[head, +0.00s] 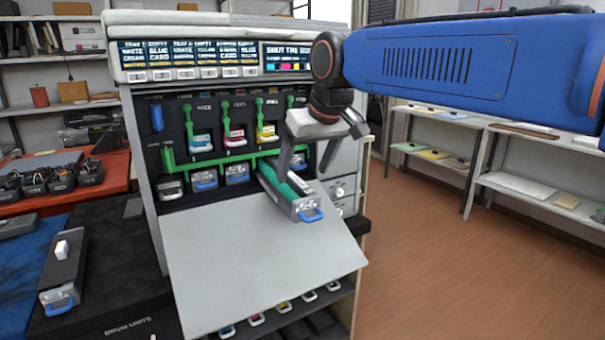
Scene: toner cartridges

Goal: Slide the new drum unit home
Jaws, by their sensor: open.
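A drum unit (288,192) with a green top, grey front and blue handle sticks out of the lower row of the printer (345,160), above the lowered grey door (255,265). Its rear end is inside the bay; its front end is well outside, angled to the lower right. My gripper (304,172) is open above the drum unit, with one finger on each side of its rear part. I cannot tell whether the fingers touch it. Other drum units (205,180) sit in the lower row. A green bar (215,160) runs above them.
Another drum unit (62,280) with a white block on top lies on the dark bench at left. Toner cartridges (233,135) with green levers fill the upper row. A storage shelf (285,310) is below the door. The floor at right is clear.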

